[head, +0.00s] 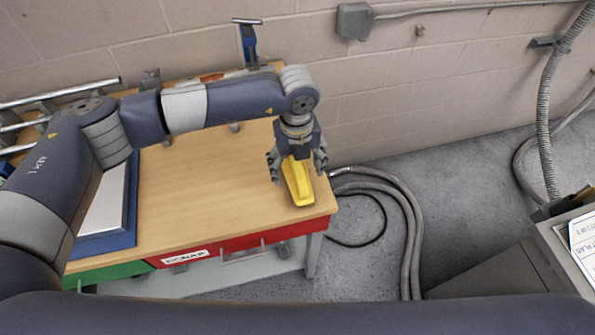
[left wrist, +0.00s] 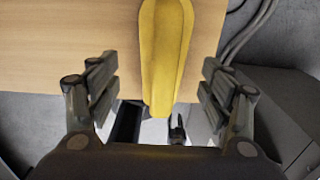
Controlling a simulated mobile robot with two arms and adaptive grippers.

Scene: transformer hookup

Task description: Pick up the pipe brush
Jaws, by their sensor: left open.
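A long yellow piece (head: 298,184) with a ridged, tapered body lies at the right front corner of the wooden bench. It also shows in the left wrist view (left wrist: 165,50). No bristles can be made out on it, so I cannot tell for sure that it is the pipe brush. My left gripper (head: 298,168) points down over it, open, with one finger on each side. In the left wrist view the open fingers (left wrist: 157,85) stand apart from the yellow piece, with a gap on both sides. My right gripper is not in view.
The wooden bench (head: 210,190) has a red drawer front (head: 230,246) and a blue tray (head: 128,220) at left. A blue clamp-like tool (head: 248,45) stands at the back. Grey hoses (head: 408,215) lie on the floor at right. The bench middle is clear.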

